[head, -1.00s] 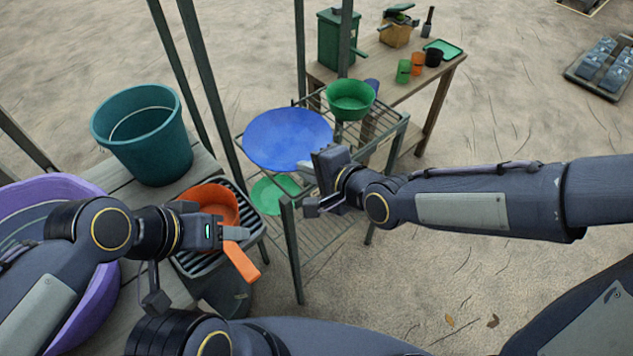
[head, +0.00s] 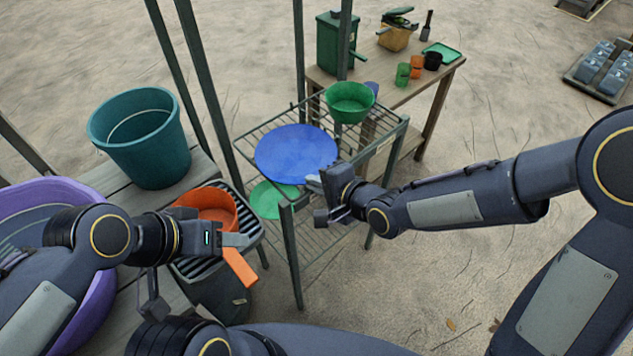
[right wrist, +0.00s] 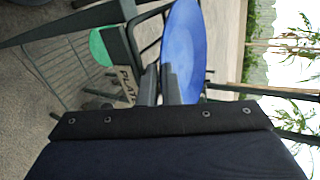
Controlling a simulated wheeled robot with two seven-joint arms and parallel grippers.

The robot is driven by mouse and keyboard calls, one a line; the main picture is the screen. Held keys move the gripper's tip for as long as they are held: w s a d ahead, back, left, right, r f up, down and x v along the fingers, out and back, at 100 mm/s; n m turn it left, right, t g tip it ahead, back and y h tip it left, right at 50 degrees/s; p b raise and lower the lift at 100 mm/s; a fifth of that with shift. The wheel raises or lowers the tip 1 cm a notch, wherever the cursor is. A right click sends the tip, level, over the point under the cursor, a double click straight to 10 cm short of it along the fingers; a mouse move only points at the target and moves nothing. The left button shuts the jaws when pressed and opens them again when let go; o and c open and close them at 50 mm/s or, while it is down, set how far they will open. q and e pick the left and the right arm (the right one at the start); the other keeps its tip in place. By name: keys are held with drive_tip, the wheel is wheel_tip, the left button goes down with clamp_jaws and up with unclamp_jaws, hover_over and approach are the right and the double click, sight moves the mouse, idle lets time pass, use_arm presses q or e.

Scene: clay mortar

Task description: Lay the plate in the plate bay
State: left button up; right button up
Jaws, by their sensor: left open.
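The round blue plate (head: 290,155) lies over the left part of the top wire shelf (head: 262,122) of the rack; I cannot tell whether it rests fully on the wires. My right gripper (head: 318,190) is at the plate's near right edge, its fingers close together on the rim. In the right wrist view, the plate (right wrist: 185,50) stretches away beyond the fingers (right wrist: 160,85). A label beginning "PLAT" (right wrist: 126,86) shows on the rack there, marking the plate bay. My left gripper (head: 235,243) is open near an orange pan (head: 208,203), away from the plate.
A green bowl (head: 350,102) stands on the shelf behind the plate. A green disc (head: 272,200) lies on a lower shelf. Rack posts rise close by. A teal bucket (head: 140,140) and purple basin (head: 40,195) are at left. A table with cups (head: 416,66) is behind.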

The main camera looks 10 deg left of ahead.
drive_tip(key=shift+o, duration=0.7)
use_arm(q)
drive_tip(key=shift+r, duration=0.15)
use_arm(e)
drive_tip(key=shift+r, duration=0.1)
drive_tip(key=shift+d+r, duration=0.15)
drive_tip(key=s+d+r+n+h+p, duration=0.1)
drive_tip(key=s+d+r+h, duration=0.15)
drive_tip(key=d, duration=0.55)
drive_tip(key=s+d+r+n+h+p, duration=0.1)
drive_tip(key=s+d+r+h, duration=0.15)
drive_tip(key=d, duration=0.55)
drive_tip(key=s+d+r+n+h+p, duration=0.1)
drive_tip(key=s+d+r, duration=0.2)
drive_tip(key=d, duration=0.5)
use_arm(q)
wheel_tip(320, 180, up, 3)
use_arm(e)
drive_tip(key=s+d+r+n+g, duration=0.1)
drive_tip(key=s+d+n, duration=0.3)
drive_tip(key=s, duration=0.7)
drive_tip(key=shift+d+r+g, duration=0.25)
drive_tip(key=shift+r+g, duration=0.15)
